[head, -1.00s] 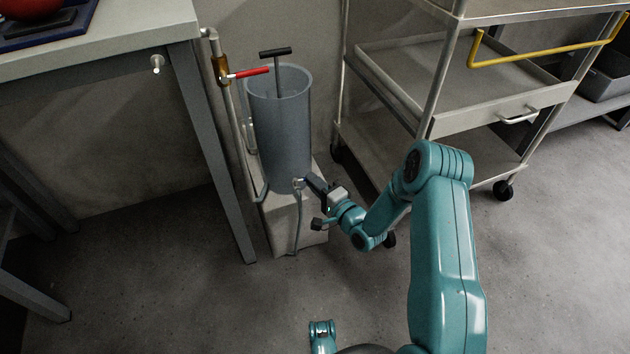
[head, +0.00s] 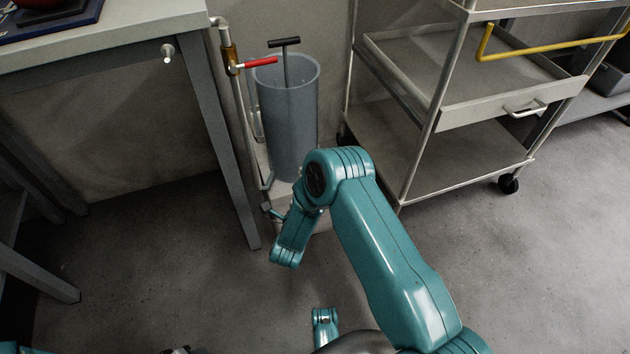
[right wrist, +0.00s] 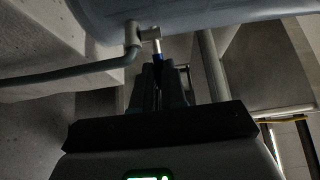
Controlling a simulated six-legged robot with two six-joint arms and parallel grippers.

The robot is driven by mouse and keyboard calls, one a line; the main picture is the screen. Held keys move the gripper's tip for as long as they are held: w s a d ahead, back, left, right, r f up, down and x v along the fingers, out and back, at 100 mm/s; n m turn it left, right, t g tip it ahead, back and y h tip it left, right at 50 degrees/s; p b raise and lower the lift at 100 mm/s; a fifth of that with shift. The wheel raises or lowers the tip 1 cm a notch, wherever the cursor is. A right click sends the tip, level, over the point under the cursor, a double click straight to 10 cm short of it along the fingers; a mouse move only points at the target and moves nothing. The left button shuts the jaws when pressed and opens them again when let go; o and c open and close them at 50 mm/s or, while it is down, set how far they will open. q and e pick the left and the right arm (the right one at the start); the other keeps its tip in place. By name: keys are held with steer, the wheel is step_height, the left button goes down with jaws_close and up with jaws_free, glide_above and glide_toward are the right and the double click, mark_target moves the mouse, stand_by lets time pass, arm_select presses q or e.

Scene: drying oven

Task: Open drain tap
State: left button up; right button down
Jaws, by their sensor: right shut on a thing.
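The drain tap (right wrist: 146,34) shows in the right wrist view as a small metal fitting at the base of the grey cylinder (right wrist: 210,14), with a grey hose (right wrist: 75,73) leading off left. A short lever with a blue part (right wrist: 157,58) comes down from the tap. My right gripper (right wrist: 158,74) is shut on the end of this lever. In the head view the grey cylinder (head: 288,125) stands upright on a pale block, and my right arm hides the tap. My left gripper is not in view.
A red-handled valve (head: 260,63) on a pipe is beside the cylinder's rim, and a black T-handle (head: 284,43) stands out of the cylinder. A table (head: 110,40) is on the left and a wheeled cart (head: 480,115) on the right. The floor in front is clear.

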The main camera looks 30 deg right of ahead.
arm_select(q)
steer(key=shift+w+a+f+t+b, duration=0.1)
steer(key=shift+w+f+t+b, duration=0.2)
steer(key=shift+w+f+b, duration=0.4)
arm_select(e)
steer(key=shift+w+a+m+g+h, duration=0.1)
steer(key=shift+a+m+g+h, duration=0.25)
steer(key=shift+m+g+h, duration=0.6)
steer(key=shift+w+a+m+g+h, duration=0.15)
steer(key=shift+a+m+g+h, duration=0.2)
steer(key=shift+m+g, duration=0.65)
steer(key=shift+w+a+m+g+h, duration=0.1)
steer(key=shift+a+m+g+h, duration=0.4)
steer(key=shift+g, duration=0.95)
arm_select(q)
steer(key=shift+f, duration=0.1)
arm_select(e)
steer(key=shift+d, duration=0.1)
steer(key=c, duration=1.2)
jaws_free()
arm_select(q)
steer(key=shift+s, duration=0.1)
